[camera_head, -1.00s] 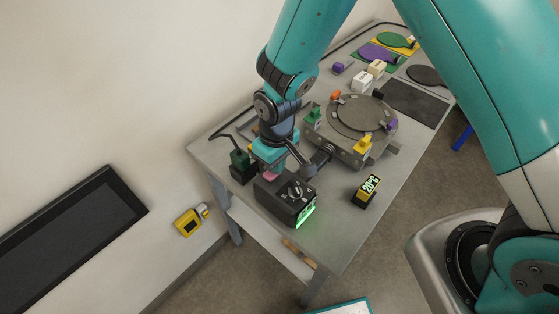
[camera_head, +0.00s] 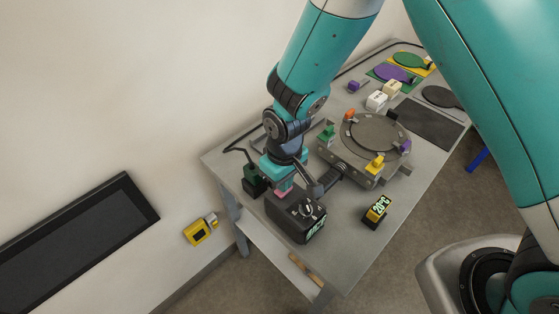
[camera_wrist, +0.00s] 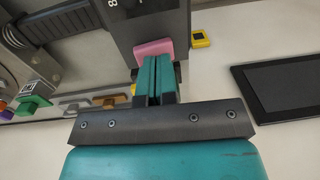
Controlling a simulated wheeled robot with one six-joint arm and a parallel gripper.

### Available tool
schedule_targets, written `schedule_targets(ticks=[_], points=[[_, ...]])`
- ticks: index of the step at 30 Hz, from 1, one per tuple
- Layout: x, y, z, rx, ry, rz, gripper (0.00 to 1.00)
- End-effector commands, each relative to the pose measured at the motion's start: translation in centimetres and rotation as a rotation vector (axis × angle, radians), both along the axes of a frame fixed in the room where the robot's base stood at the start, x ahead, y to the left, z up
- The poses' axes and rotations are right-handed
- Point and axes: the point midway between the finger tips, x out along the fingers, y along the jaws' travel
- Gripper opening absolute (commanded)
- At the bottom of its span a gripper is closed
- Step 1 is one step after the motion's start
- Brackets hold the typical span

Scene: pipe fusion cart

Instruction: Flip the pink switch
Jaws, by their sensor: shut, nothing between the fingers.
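The pink switch (camera_head: 284,193) is on the back end of a dark control box (camera_head: 284,214) at the cart's near edge. My gripper (camera_head: 282,185) is right above it, fingers pointing down, and partly hides it. In the wrist view the pink switch (camera_wrist: 153,47) shows just beyond the tips of my gripper (camera_wrist: 157,60). The teal fingers are together and empty. The tips overlap the switch's edge in the picture; I cannot tell whether they touch it. The box's front display (camera_head: 316,228) shows pale green characters on a dark face.
A green-topped dark block (camera_head: 252,181) stands close left of my gripper. A lever and a round plate fixture (camera_head: 374,134) are to the right. A small 20°C display (camera_head: 377,210) stands on clear cart top (camera_head: 345,225). A yellow box (camera_head: 197,233) is on the wall.

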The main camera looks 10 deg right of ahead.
Motion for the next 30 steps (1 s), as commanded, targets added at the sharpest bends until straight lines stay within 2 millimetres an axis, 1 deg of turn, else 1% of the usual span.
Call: schedule_targets(ticks=[1,4,5,6,12,15,18,22,30], points=[[0.0,0.1,1.6,0.001,-0.001,0.0,0.0],[-0.2,0.3,3.9,0.001,-0.001,-0.002,0.0],[-0.2,0.4,3.8,0.002,-0.003,-0.002,0.0],[-0.2,0.5,4.2,0.004,-0.006,-0.001,0.0],[-0.6,1.1,8.4,0.004,-0.006,-0.001,0.0],[-0.8,1.3,10.2,0.003,-0.004,-0.001,0.0],[-0.9,1.4,11.5,0.002,-0.002,-0.001,0.0],[-1.0,1.5,12.4,0.001,-0.001,-0.002,0.0],[-1.1,1.5,12.7,-0.001,0.001,-0.002,0.0]])
